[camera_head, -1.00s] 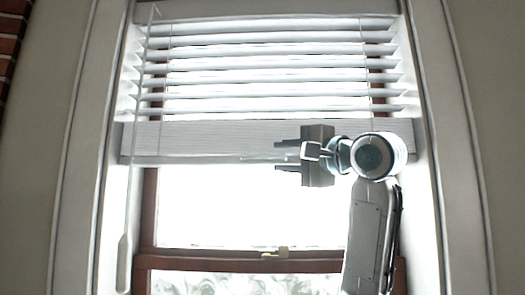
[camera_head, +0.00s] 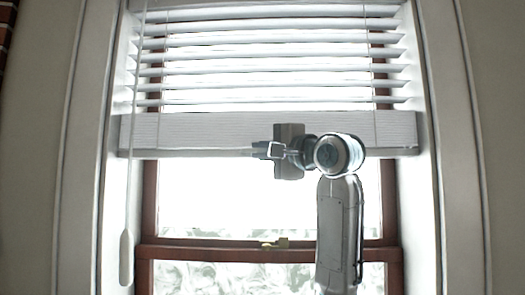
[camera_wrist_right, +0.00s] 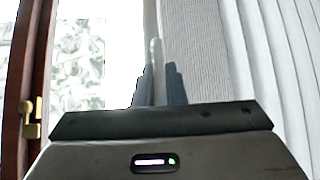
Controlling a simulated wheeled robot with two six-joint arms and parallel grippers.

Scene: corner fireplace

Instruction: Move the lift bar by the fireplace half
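The lift bar (camera_head: 205,153) is the pale strip along the lower edge of the white blind, level across the upper part of the window. My right gripper (camera_head: 260,150) is at the bar, near the middle of its width, with its fingers pointing left. In the right wrist view, a pale upright piece of the lift bar (camera_wrist_right: 157,70) fills the gap between the two dark fingers of the right gripper (camera_wrist_right: 158,82), which look shut on it. The exact contact is hard to see in the glare. My left gripper is not in view.
White slats (camera_head: 270,70) hang above the bar. A thin wand (camera_head: 127,255) hangs at the left. The brown window frame (camera_head: 215,252) has a brass latch (camera_head: 275,243). White casing stands on both sides. The space below the bar is open in front of the glass.

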